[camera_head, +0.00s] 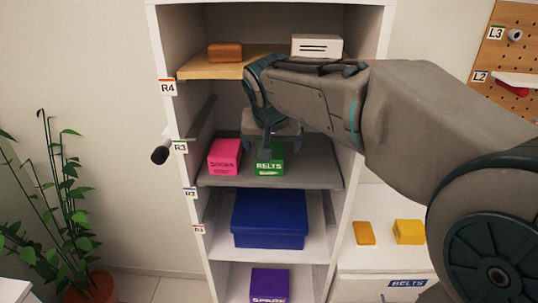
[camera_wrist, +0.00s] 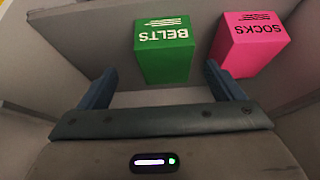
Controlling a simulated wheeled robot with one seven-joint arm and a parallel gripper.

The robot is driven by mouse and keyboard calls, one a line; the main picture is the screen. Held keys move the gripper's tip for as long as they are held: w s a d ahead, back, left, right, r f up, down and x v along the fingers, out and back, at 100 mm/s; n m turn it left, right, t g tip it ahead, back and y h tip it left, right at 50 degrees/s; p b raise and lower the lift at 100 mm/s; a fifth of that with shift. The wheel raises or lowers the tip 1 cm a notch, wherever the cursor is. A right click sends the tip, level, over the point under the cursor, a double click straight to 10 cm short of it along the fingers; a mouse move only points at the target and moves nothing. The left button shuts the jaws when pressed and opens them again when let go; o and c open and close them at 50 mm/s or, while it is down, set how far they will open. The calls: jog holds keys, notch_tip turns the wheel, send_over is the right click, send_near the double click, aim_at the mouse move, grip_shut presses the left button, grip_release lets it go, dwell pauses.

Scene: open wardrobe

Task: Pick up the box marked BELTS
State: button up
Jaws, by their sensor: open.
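The green box marked BELTS (camera_head: 270,164) stands on the grey shelf by the R3 label, its upper part partly covered by my gripper in the head view. In the wrist view the green BELTS box (camera_wrist: 164,50) lies ahead of my gripper (camera_wrist: 160,82), roughly between the lines of the two fingers. My fingers are spread apart with nothing between them, and the box is beyond the fingertips. In the head view my gripper (camera_head: 270,145) hangs over the box; whether it touches the box cannot be told there.
A pink SOCKS box (camera_head: 224,157) stands close beside the green box; in the wrist view it (camera_wrist: 250,45) is near one fingertip. The wardrobe's side walls enclose the shelf. A board (camera_head: 205,70) with a brown box (camera_head: 225,52) is above, a blue box (camera_head: 270,220) below.

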jog(key=shift+w+a+r+p+x, duration=0.15)
jog(key=shift+p+x, duration=0.1)
jog(key=shift+x, duration=0.9)
jog(key=shift+w+a+r+p+x, duration=0.1)
jog(key=shift+w+p+x, duration=0.15)
jog(key=shift+x, duration=0.95)
jog(key=shift+w+a+r+p+x, duration=0.1)
jog(key=shift+p+x, duration=0.2)
jog(key=shift+x, duration=0.85)
jog(key=c, duration=1.1)
